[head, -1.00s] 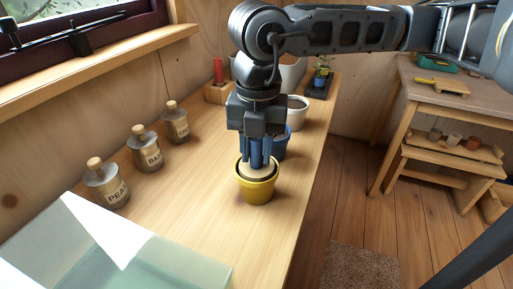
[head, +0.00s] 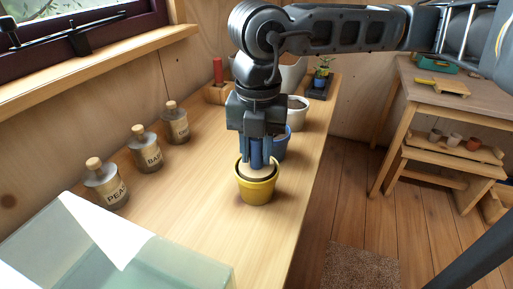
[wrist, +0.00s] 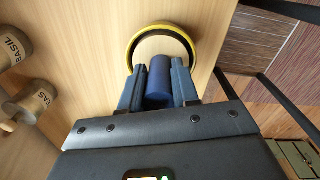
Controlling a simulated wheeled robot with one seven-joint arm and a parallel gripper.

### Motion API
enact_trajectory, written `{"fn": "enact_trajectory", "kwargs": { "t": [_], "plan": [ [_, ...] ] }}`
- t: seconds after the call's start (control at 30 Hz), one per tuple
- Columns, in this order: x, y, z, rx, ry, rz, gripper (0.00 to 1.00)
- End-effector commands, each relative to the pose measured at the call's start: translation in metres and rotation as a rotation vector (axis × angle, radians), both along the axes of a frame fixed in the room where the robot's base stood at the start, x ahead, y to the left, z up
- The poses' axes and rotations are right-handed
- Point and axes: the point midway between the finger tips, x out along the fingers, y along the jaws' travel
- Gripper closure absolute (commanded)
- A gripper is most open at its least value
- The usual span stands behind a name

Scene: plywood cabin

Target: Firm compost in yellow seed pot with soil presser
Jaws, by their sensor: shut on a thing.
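The yellow seed pot (head: 257,192) stands upright on the bench, right under my gripper. Its rim (wrist: 133,46) rings a pale round disc (wrist: 163,46) in the wrist view. My gripper (head: 257,158) is shut on the blue handle (wrist: 159,80) of the soil presser and points straight down. The presser's disc is at the pot's mouth. Whether the disc touches the compost is unclear.
Behind the yellow pot stand a blue pot (head: 284,143) and a white pot (head: 298,113). Several corked bottles (head: 147,149) line the left side. A pale translucent box (head: 125,245) fills the front left. The bench between bottles and pot is clear.

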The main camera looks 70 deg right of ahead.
Motion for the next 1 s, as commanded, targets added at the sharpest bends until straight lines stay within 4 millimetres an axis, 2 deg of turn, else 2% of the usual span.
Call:
{"fn": "enact_trajectory", "kwargs": {
  "t": [0.27, 1.0],
  "plan": [
    [-0.001, 0.0, 0.001, 0.001, 0.003, 0.0, 0.94],
    [0.0, 0.0, 0.056, -0.001, 0.0, 0.001, 0.94]
  ]
}}
